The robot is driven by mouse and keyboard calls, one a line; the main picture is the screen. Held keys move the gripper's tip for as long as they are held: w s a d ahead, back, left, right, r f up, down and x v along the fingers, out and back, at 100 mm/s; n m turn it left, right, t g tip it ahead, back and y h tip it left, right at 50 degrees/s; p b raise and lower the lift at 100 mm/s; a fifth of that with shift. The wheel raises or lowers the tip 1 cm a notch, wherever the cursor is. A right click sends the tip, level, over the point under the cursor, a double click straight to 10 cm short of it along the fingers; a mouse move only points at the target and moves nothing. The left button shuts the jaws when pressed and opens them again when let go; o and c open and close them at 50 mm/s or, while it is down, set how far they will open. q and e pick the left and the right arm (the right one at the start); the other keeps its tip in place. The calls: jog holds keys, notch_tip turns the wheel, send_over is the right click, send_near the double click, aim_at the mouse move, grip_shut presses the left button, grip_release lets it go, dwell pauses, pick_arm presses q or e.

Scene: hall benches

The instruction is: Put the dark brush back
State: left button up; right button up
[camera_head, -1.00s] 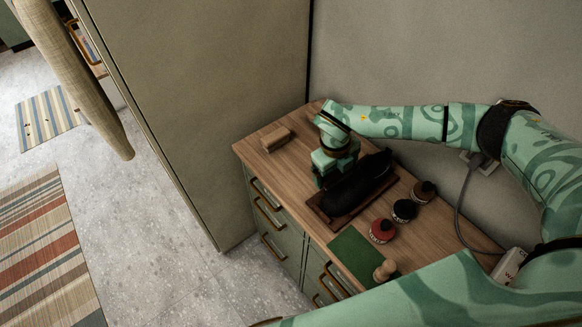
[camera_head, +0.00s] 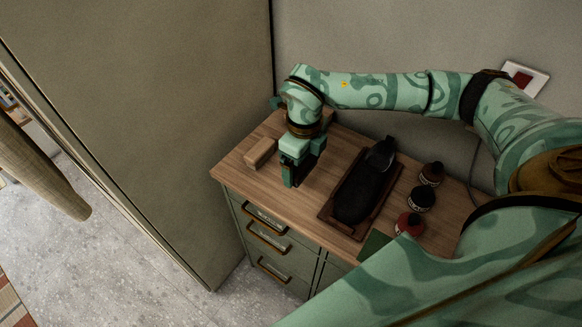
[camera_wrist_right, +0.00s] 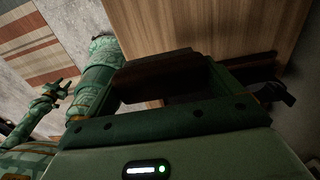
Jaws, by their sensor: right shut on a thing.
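My right gripper (camera_head: 304,172) is low over the wooden bench top, between the light wooden block and the dark tray. It is shut on the dark brush, which shows as a dark brown bar (camera_wrist_right: 158,68) across the fingers in the right wrist view. In the head view the brush is mostly hidden by the gripper; only a dark edge shows. I cannot tell whether the brush touches the bench. My left gripper (camera_wrist_right: 66,92) shows small at the left of the right wrist view, with its fingers apart and empty. It is outside the head view.
The light wooden block (camera_head: 261,152) lies near the bench's left end. A dark tray (camera_head: 327,213) holds a black shoe (camera_head: 361,190). Three small jars, one red (camera_head: 409,223), stand right of it, with a green cloth (camera_head: 374,244) in front. A tall cabinet panel (camera_head: 150,110) borders the left.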

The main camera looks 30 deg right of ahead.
jog(key=w+f, duration=0.3)
jog(key=w+d+f+b, duration=0.1)
jog(key=w+f, duration=0.1)
jog(key=f, duration=0.1)
jog(key=shift+w+d+f, duration=0.1)
jog(key=shift+w+d, duration=0.1)
jog(key=shift+w, duration=0.2)
notch_tip(320, 180, down, 4)
jog(key=shift+w+r+b, duration=0.15)
jog(key=shift+r+b, duration=0.05)
jog(key=shift+b, duration=0.4)
pick_arm(q)
jog(key=shift+w+a+f, duration=0.25)
jog(key=shift+a+f, duration=0.1)
jog(key=shift+f, duration=0.25)
jog(key=shift+w+a+f, duration=0.25)
jog(key=shift+a+f, duration=0.05)
jog(key=shift+f, duration=0.3)
pick_arm(e)
jog(key=o, duration=0.6)
pick_arm(q)
jog(key=shift+w+r+p, duration=0.2)
jog(key=shift+r+p, duration=0.8)
jog(key=shift+p, duration=0.05)
pick_arm(e)
notch_tip(320, 180, up, 12)
jog(key=shift+r, duration=0.1)
